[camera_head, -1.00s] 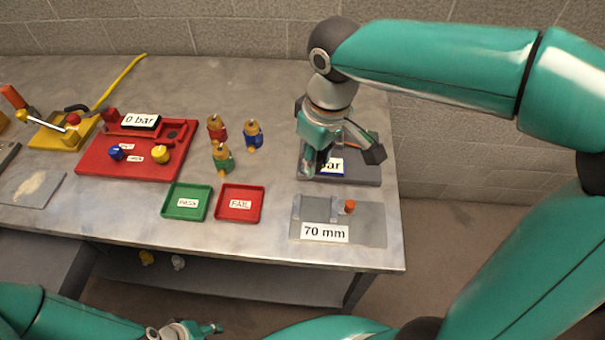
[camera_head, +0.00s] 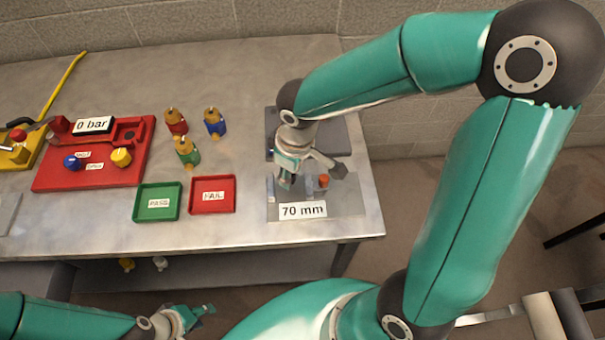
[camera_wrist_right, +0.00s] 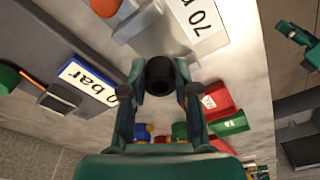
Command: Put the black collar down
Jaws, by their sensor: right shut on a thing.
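The black collar (camera_wrist_right: 160,75) is a short dark ring with a hole, seen end-on between my right fingertips in the right wrist view. My right gripper (camera_wrist_right: 160,82) is shut on it. In the head view my right gripper (camera_head: 304,182) hangs over the grey fixture labelled 70 mm (camera_head: 345,203), near its orange knob (camera_head: 323,181); the collar is hard to make out there. My left gripper (camera_head: 203,314) is low in front of the bench, apart from everything on it; its opening is unclear.
A dark grey plate (camera_head: 335,140) lies behind the 70 mm fixture. A green PASS tray (camera_head: 158,216) and a red FAIL tray (camera_head: 213,208) lie to the left. Red, blue and green brass-topped fittings (camera_head: 187,152) stand behind them. A red test base (camera_head: 95,176) is further left. Bare bench shows between.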

